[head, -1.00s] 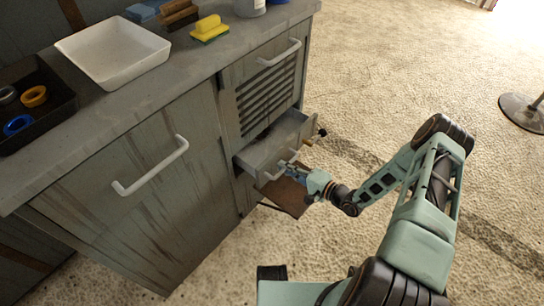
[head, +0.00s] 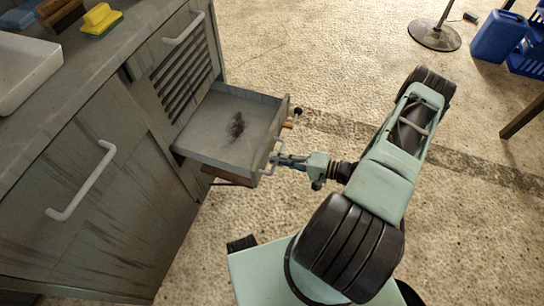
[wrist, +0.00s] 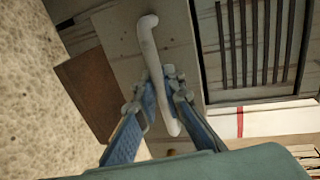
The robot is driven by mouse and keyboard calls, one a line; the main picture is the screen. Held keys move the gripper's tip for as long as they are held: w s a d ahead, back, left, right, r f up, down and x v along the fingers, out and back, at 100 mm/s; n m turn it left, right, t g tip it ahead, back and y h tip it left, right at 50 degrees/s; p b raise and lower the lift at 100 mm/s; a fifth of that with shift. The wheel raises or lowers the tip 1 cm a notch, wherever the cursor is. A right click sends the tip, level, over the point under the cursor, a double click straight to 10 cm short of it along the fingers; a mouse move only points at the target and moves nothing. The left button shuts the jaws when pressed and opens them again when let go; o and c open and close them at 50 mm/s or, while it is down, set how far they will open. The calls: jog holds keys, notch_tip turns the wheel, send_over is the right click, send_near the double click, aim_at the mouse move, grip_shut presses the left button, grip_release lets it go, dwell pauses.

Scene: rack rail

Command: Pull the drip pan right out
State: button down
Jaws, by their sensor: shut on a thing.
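The drip pan (head: 205,134) is a shallow grey tray that sticks well out of the cabinet front, below the slatted vent. A dark stain lies on its floor. Its pale bar handle (head: 272,156) is on the front face; the handle also shows in the wrist view (wrist: 149,45). My gripper (head: 276,160) is shut on this handle. In the wrist view my gripper's blue fingers (wrist: 164,84) close around the bar's lower half. The pan's back end is hidden at the cabinet opening, so I cannot tell how much is still inside.
The grey cabinet (head: 130,215) has a door handle (head: 85,182) and a vent (head: 181,82) with its own handle. A brass fitting (head: 288,125) sits at the pan's front corner. A brown board (head: 228,176) is below the pan.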

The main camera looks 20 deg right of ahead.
jog(key=c, duration=2)
grip_release()
jog(key=shift+c, duration=0.2)
jog(key=shift+r, duration=0.5)
jog(key=o, duration=1.4)
jog(key=r, duration=0.8)
jog(key=shift+w, duration=0.2)
jog(key=shift+c, duration=0.2)
jog(key=shift+s+r, duration=0.2)
jog(key=shift+r, duration=0.3)
jog(key=c, duration=0.6)
jog(key=shift+r, duration=0.15)
jog(key=c, duration=0.8)
jog(key=shift+o, duration=0.2)
